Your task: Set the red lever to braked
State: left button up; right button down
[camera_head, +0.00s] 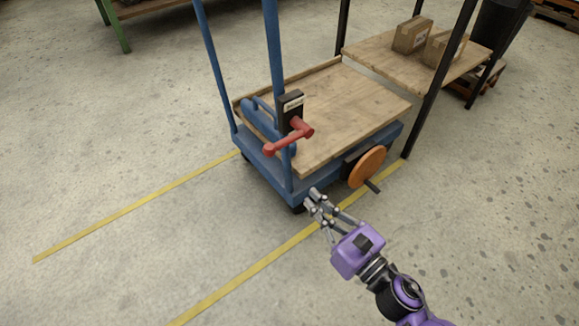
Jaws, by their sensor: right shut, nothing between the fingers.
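The red lever (289,137) is mounted on a black block (291,107) on the near corner post of a blue cart (263,166). Its arm slants down to the left from a hub at the right, ending in a round knob. A small pale label sits on top of the black block; its text is too small to read. My right gripper (312,198) is shut and empty. It is in front of the cart, below the lever and apart from it. My left gripper is not in view.
An orange disc (367,166) with a dark handle sticks out at the cart's right side. Yellow floor lines (140,203) flank the cart; the floor at left is clear.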

jog(key=w+a+r+b, duration=0.1)
jog(key=w+a+r, duration=0.3)
jog(key=w, duration=0.3)
jog(key=shift+w+a+r, duration=0.15)
jog(key=shift+w+a, duration=0.1)
jog(key=shift+a, duration=0.45)
